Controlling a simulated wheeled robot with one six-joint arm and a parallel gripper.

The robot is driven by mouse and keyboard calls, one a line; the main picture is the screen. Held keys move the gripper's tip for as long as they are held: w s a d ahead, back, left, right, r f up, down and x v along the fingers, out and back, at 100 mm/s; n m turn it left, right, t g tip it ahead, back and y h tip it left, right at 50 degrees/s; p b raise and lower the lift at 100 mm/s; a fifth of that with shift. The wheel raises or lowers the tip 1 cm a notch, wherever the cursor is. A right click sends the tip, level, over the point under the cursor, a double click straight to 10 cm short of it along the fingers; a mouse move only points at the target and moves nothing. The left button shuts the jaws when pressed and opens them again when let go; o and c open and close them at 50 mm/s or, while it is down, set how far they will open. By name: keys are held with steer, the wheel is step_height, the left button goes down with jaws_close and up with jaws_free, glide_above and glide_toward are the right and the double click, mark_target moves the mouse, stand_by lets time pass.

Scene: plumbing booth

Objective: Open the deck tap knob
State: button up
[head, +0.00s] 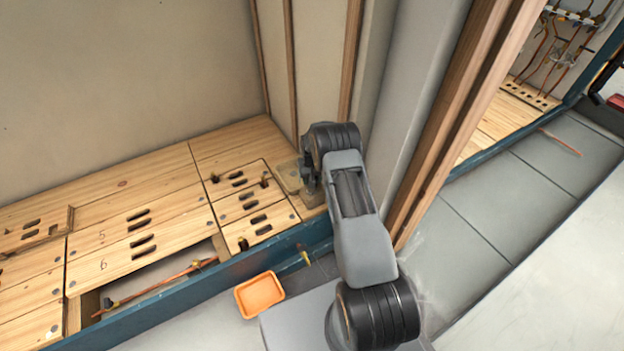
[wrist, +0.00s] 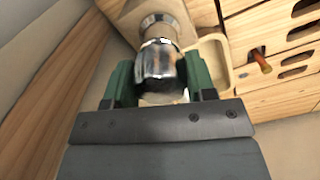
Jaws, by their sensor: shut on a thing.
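The deck tap knob (wrist: 160,68) is a shiny chrome, rounded knob on a round chrome base, at the top middle of the wrist view. My gripper (wrist: 161,82) has its green-padded fingers on both sides of the knob and is shut on it. In the head view my gripper (head: 308,180) is low at the right end of the wooden deck, by the corner post. There the arm and gripper hide the knob. How far the knob is turned cannot be told.
A pale tray (wrist: 241,80) lies beside the knob. A small fitting with an orange-brown handle (wrist: 262,62) stands on the slotted deck to the right. An orange tray (head: 259,295) is on the floor before the blue deck edge (head: 190,295). An open bay shows a copper pipe (head: 160,283).

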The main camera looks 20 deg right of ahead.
steer(key=shift+n, duration=0.4)
steer(key=o, duration=0.9)
steer(key=shift+r, duration=0.1)
step_height(320, 180, up, 14)
steer(key=p, duration=0.4)
steer(key=shift+f, duration=0.2)
